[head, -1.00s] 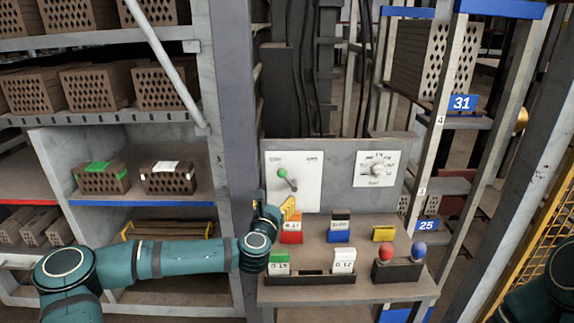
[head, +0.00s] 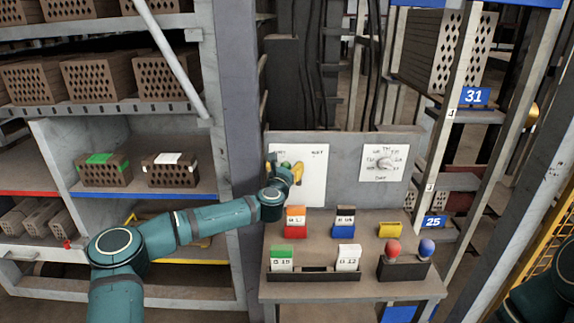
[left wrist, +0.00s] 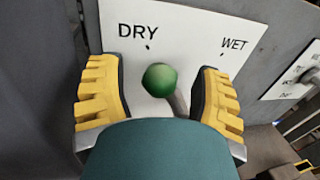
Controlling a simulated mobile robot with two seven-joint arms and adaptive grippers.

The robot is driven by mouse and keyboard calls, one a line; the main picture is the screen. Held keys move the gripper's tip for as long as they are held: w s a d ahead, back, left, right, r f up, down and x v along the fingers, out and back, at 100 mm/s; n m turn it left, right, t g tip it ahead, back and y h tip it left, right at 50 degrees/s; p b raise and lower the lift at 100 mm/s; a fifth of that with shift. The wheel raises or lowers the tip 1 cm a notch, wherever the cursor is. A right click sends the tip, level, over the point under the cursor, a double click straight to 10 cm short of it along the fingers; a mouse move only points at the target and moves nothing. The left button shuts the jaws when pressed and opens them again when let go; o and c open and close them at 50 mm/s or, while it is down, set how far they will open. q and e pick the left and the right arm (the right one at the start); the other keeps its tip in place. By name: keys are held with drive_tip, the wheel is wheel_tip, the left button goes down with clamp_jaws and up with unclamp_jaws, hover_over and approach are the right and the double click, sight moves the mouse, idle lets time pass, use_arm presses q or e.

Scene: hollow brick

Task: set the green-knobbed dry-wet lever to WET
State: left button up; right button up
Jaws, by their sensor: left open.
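The green-knobbed lever (left wrist: 160,80) shows in the left wrist view on a white plate (left wrist: 195,35) marked DRY at left and WET at right. The knob sits just below the dot under DRY. My left gripper (left wrist: 160,92) is open, with one yellow-padded finger on each side of the knob and a visible gap to both. In the head view my left gripper (head: 285,172) is in front of the white plate (head: 314,185) and hides the lever. My right gripper is not seen; only a part of my right arm is at the lower right edge.
A dial panel (head: 385,163) is right of the lever plate. Below, a shelf (head: 350,290) carries an orange-red block (head: 295,222), a blue block (head: 344,223), a yellow block (head: 389,230), tags and a holder with red (head: 393,249) and blue (head: 427,247) knobs.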

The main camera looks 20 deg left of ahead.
use_arm(q)
drive_tip(key=shift+w, duration=1.15)
clamp_jaws()
drive_tip(key=shift+w+f, duration=0.1)
